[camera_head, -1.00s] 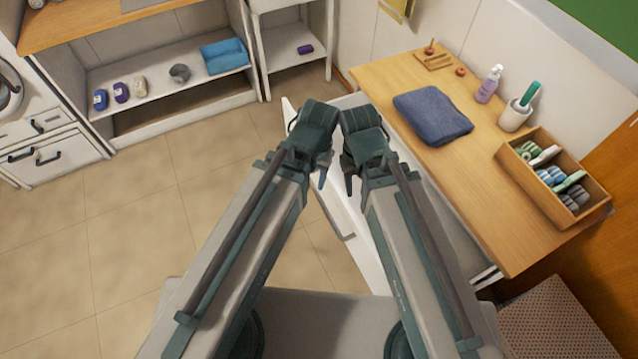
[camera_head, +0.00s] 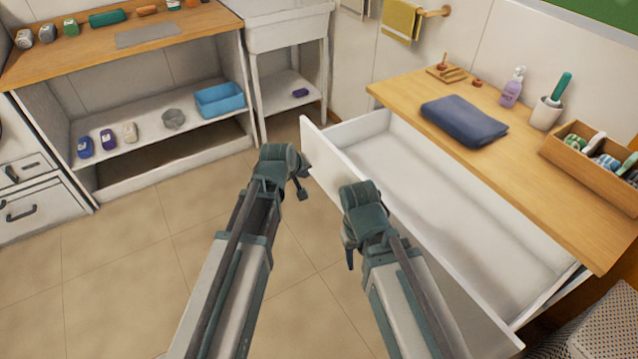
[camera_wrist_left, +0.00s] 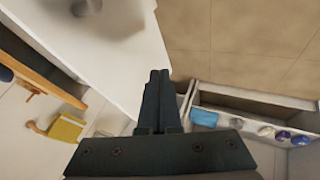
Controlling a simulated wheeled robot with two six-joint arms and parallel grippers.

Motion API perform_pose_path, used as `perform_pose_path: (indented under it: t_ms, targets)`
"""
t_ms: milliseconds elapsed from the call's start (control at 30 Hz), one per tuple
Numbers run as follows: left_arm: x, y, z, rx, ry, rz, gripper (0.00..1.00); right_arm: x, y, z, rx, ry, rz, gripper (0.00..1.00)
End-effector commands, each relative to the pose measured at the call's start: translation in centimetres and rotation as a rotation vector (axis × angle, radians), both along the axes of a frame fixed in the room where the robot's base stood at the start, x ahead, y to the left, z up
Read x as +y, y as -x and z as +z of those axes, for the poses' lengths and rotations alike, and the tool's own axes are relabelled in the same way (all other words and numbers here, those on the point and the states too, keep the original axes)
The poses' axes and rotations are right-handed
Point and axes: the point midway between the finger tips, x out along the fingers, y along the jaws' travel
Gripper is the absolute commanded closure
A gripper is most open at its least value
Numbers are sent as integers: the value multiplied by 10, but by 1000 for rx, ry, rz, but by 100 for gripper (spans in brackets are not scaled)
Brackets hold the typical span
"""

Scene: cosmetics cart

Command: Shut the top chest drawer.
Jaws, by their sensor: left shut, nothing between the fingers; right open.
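The top chest drawer (camera_head: 452,205) is pulled out from under the wooden chest top (camera_head: 545,175) and looks empty. Its white front panel (camera_head: 328,165) faces my arms. My left gripper (camera_head: 302,185) is shut and empty, just left of the panel's far end; I cannot tell if it touches. In the left wrist view its closed fingers (camera_wrist_left: 156,98) point beside a large white surface (camera_wrist_left: 115,45), likely the drawer front. My right gripper (camera_head: 349,255) is open, outside the panel near its middle; its fingers are partly hidden by its own wrist.
On the chest top are a folded blue towel (camera_head: 464,120), a lotion bottle (camera_head: 513,88), a cup with a green brush (camera_head: 547,112) and a wooden organizer (camera_head: 590,158). A shelf unit (camera_head: 165,150) stands at the back left. The tiled floor (camera_head: 130,250) on the left is clear.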

Motion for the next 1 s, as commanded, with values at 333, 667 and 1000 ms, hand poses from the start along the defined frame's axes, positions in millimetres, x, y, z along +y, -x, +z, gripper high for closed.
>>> perform_pose_path:
  t_ms: [333,667,1000]
  targets:
    - [-2,-6,-9,0,0,0,100,0,0,-9,0,0,0,50]
    - [-9,-32,-48,1,0,-1,100,0,0,-48,0,0,0,50]
    - [-26,-68,-80,0,-2,-4,100,0,0,-80,0,0,0,50]
